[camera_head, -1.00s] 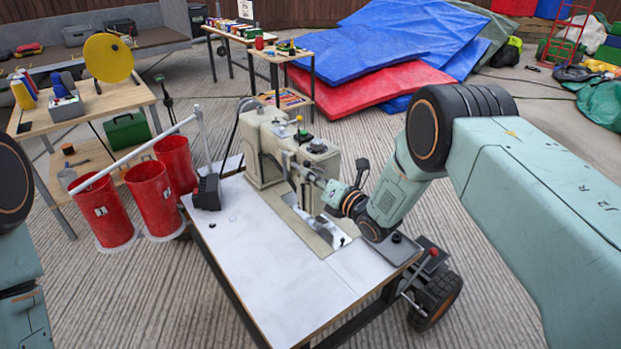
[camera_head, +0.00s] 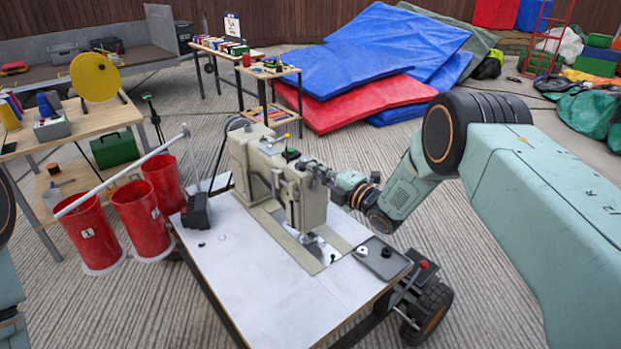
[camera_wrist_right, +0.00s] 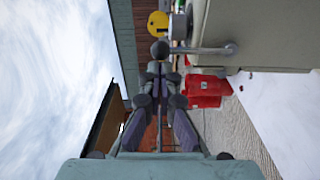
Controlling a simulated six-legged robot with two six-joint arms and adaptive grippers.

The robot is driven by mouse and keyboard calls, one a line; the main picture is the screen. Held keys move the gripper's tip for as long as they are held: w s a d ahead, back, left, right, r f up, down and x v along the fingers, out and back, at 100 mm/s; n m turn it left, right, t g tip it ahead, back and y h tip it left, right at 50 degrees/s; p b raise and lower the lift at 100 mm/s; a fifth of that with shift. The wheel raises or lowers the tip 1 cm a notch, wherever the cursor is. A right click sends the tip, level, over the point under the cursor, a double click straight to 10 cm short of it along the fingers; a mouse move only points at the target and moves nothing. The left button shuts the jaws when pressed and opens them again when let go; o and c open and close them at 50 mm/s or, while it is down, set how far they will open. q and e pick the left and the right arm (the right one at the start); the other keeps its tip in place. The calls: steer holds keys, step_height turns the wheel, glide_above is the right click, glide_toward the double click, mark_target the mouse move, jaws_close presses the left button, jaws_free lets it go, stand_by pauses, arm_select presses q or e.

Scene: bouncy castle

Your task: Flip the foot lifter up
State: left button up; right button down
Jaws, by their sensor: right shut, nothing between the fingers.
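The sewing machine (camera_head: 270,178) stands on a white-topped table (camera_head: 245,270). In the right wrist view, a bent metal lever with a dark ball knob (camera_wrist_right: 192,50) sits on the machine's pale side; it looks like the foot lifter. That view is turned sideways, with sky at left, and the lever runs from its pivot toward the sky side. My right gripper (camera_wrist_right: 158,72) is shut and empty, its tips close to the knob; contact is unclear. In the head view the right gripper (camera_head: 324,174) is beside the machine's head, and the lever is hard to make out. My left gripper is out of view.
A dark tray (camera_head: 384,262) lies at the table's right end. Red buckets (camera_head: 140,220) stand left of the table, with a pale bar above them. A wooden workbench (camera_head: 90,125) is behind them. Blue and red mats (camera_head: 375,100) lie at the back.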

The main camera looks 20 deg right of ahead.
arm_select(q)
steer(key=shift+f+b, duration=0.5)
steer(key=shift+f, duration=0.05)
arm_select(e)
steer(key=shift+w+d+m, duration=0.3)
steer(key=shift+d+m, duration=0.4)
steer(key=shift+w+d+m, duration=0.25)
steer(key=shift+d+m, duration=0.4)
steer(key=shift+m, duration=0.05)
steer(key=shift+a+r, duration=0.1)
